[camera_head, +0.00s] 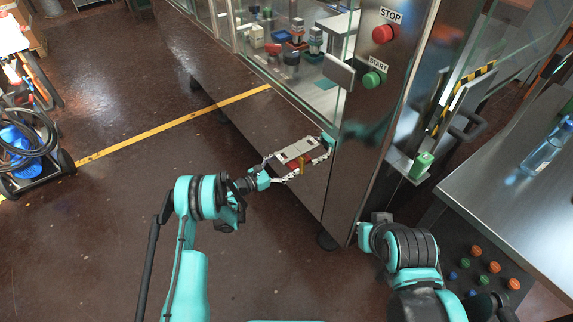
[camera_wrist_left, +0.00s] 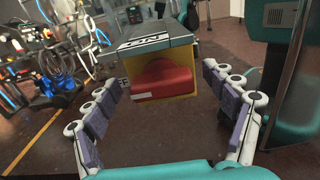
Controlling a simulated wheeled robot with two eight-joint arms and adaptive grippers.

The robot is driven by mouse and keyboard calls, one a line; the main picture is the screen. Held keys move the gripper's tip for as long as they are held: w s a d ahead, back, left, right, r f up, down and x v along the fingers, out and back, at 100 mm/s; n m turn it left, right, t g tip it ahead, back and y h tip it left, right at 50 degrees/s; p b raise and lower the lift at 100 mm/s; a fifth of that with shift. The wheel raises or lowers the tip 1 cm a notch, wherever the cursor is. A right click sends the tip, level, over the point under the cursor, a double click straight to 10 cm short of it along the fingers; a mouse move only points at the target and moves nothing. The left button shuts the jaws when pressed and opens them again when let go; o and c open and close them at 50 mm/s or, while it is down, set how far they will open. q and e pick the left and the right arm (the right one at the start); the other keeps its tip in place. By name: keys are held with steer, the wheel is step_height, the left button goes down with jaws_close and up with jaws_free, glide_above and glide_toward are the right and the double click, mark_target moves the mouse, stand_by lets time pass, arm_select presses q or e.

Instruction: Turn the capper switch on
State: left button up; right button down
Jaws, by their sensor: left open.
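The capper switch (camera_head: 294,165) is a red piece in a grey and yellow housing (camera_head: 295,150), low on the shiny machine side. In the left wrist view the red switch (camera_wrist_left: 165,80) fills the housing's opening, and an upside-down ON label (camera_wrist_left: 143,42) sits on the grey top.
A red STOP button (camera_head: 383,34) and a green START button (camera_head: 372,80) sit on the steel post. A steel table (camera_head: 520,185) stands at the right. The floor between is open.

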arm_select(q)
steer(key=c, duration=1.1)
steer(key=shift+m, duration=0.4)
steer(key=shift+s+d+m, duration=0.1)
steer(key=shift+s+m, duration=0.05)
steer(key=shift+m, duration=1.35)
steer(key=shift+s+d+m, duration=0.1)
steer(key=shift+m, duration=1.4)
steer(key=shift+f, duration=0.1)
steer(key=o, duration=1.1)
